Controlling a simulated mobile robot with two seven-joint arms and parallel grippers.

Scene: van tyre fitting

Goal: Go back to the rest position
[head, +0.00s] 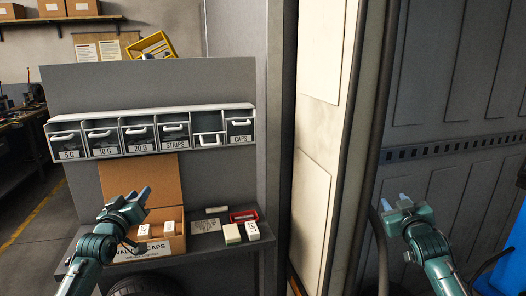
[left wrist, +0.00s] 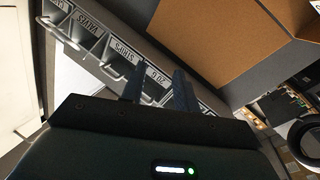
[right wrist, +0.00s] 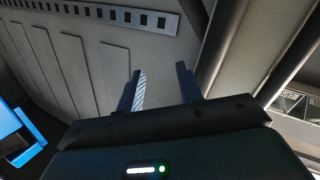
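My left gripper (head: 128,202) is open and empty in front of the open cardboard box, left of centre in the head view. Its two fingers (left wrist: 158,88) stand apart in the left wrist view, with the drawer row beyond. My right gripper (head: 396,205) is open and empty before the grey panelled wall at the right. Its fingers (right wrist: 160,88) also stand apart with nothing between them in the right wrist view.
A drawer row (head: 105,120) hangs on a grey panel; the drawer left of CAPS (head: 208,138) looks pulled out. Below, a shelf holds the cardboard box (head: 140,177), small white boxes (head: 231,234) and a red tray (head: 244,215). A blue thing (head: 510,262) stands far right.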

